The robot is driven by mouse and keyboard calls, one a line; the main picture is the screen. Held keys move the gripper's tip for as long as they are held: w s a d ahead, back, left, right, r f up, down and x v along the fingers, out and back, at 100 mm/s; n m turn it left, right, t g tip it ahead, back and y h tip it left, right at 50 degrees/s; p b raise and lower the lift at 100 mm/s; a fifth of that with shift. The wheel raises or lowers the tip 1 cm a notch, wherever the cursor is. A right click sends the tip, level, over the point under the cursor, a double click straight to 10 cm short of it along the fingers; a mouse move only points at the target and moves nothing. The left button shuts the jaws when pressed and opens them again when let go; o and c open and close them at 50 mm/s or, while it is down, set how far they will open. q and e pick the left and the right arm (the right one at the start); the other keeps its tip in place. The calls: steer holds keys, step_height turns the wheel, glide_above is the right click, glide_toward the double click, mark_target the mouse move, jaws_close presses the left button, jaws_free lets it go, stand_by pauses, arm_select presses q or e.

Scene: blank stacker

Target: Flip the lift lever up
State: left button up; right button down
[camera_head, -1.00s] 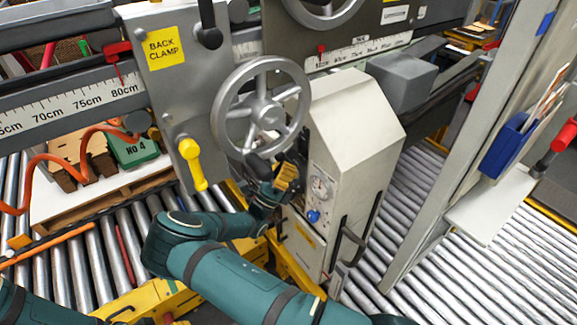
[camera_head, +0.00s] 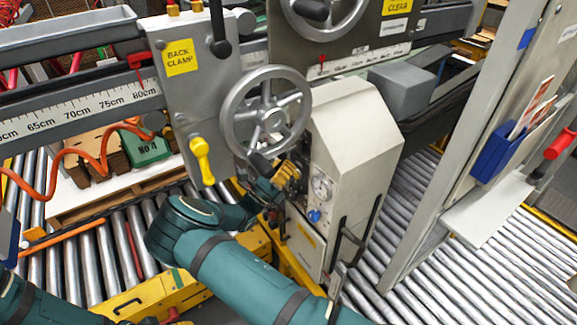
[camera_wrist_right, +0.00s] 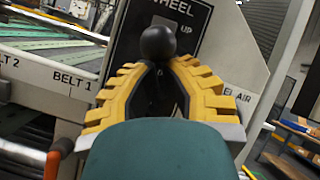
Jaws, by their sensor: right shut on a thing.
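The lift lever shows in the right wrist view as a black ball knob (camera_wrist_right: 158,43) in front of a dark panel marked "WHEEL" and "UP" (camera_wrist_right: 184,27). My right gripper (camera_wrist_right: 160,72) has its yellow ribbed fingers closed around the lever just below the ball. In the head view my right gripper (camera_head: 287,177) is at the left side of the pale machine housing (camera_head: 352,130), below the handwheel (camera_head: 266,115). The lever cannot be made out there. My left gripper is out of view.
The handwheel's dark crank handle (camera_head: 260,164) is close to my right gripper. A yellow lever (camera_head: 202,160) hangs from the back clamp plate (camera_head: 187,95). A gauge (camera_head: 321,187) and blue knob (camera_head: 314,216) are on the housing. Rollers (camera_head: 475,255) run on the right.

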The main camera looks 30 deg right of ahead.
mark_target(280, 157)
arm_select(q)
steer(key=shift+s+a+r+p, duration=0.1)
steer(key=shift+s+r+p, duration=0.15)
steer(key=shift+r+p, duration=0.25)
arm_select(e)
steer(key=shift+a+r, duration=0.35)
steer(key=shift+r, duration=0.2)
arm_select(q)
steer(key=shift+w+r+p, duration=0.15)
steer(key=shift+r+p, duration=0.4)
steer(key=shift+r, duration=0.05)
arm_select(e)
steer(key=shift+a+r, duration=0.3)
steer(key=shift+r, duration=0.35)
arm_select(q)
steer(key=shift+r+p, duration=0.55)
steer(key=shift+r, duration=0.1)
arm_select(e)
steer(key=shift+a+r, duration=0.1)
steer(key=shift+r, duration=0.6)
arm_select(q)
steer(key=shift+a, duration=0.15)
arm_select(e)
steer(key=shift+a, duration=0.15)
